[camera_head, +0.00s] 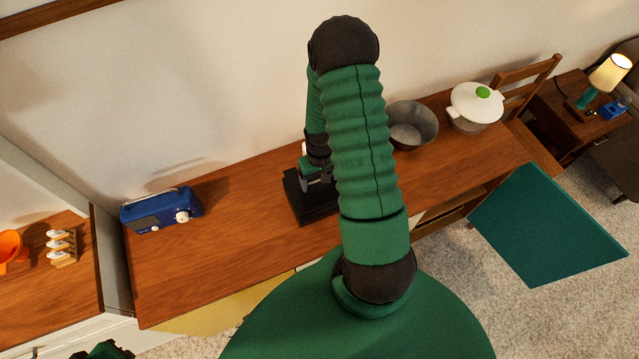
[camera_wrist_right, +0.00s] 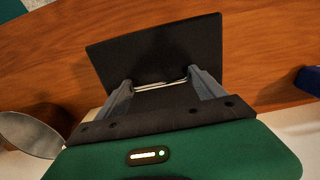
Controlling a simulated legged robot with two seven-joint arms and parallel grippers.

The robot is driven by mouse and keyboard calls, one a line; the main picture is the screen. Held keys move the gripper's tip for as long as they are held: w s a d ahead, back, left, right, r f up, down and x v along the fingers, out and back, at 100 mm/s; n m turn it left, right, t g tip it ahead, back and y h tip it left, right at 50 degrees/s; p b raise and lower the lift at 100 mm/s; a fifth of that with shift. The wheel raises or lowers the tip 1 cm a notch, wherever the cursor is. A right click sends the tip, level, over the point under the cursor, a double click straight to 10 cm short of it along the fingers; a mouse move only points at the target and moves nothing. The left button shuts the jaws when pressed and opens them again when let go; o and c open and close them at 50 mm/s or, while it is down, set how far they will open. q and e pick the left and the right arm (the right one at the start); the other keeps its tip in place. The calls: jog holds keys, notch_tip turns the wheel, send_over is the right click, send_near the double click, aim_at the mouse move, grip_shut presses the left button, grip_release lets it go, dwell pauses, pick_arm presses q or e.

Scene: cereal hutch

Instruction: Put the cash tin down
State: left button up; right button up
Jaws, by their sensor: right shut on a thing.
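The cash tin is a flat black box. In the head view the cash tin (camera_head: 300,206) is at the middle of the wooden sideboard, partly hidden by my right arm. My right gripper (camera_head: 318,176) is over it. In the wrist view my right gripper (camera_wrist_right: 162,86) is shut on the thin metal handle of the cash tin (camera_wrist_right: 150,45), with its dark top beyond the fingers. The tin is at or just above the wood; I cannot tell whether it touches. A dark green piece of my left arm shows at the lower left edge; its jaws cannot be made out.
On the sideboard (camera_head: 240,255), a blue radio (camera_head: 160,212) stands left of the tin. A grey bowl (camera_head: 412,125) and a white lidded pot (camera_head: 474,108) stand to the right. Bare wood lies between radio and tin. A teal panel (camera_head: 545,225) is at the right.

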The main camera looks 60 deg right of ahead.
notch_tip(320, 180, down, 2)
jog(key=shift+b, duration=0.3)
jog(key=shift+a+r, duration=0.1)
jog(key=shift+r, duration=0.15)
jog(key=o, duration=2.1)
jog(key=shift+c, duration=0.2)
